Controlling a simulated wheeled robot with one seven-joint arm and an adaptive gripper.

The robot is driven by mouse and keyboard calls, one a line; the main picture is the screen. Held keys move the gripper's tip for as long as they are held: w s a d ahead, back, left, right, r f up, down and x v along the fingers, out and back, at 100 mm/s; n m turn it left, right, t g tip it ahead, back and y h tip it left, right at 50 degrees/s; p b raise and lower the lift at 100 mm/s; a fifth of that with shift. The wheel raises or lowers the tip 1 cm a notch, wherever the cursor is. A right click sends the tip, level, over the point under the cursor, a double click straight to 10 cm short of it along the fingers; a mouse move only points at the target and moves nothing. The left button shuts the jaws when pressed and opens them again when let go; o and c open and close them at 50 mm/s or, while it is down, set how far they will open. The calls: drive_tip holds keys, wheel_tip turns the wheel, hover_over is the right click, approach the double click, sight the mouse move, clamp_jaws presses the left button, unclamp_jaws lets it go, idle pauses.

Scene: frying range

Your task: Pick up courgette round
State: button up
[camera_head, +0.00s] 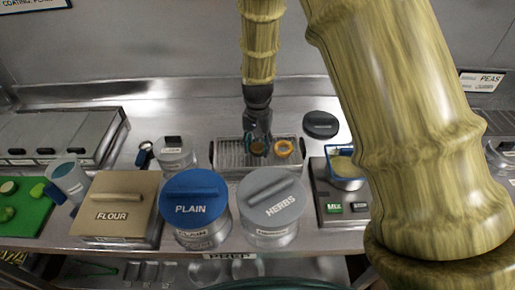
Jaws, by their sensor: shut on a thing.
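My gripper (257,138) points down over the wire rack tray (226,152) at the back middle of the counter. It is shut on a small golden-brown round piece (258,149) that shows at its fingertips. The piece is too small to tell surely as a courgette round, or whether it touches the rack. An orange ring (283,148) lies on the rack just right of the gripper. Pale green cut pieces (8,187) lie on a green board (32,214) at the far left.
In front of the rack stand a FLOUR box (112,216), a blue-lidded PLAIN tub (194,195) and a grey-lidded HERBS tub (273,200). A blue-rimmed basket (343,169) stands right. A dark round lid (321,124) lies behind. My arm hides much of the right side.

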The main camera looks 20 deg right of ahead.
sight(258, 147)
drive_tip(key=shift+r, duration=0.15)
wheel_tip(258, 147, up, 10)
drive_tip(key=b, duration=0.2)
drive_tip(key=shift+b, duration=0.3)
idle(0.4)
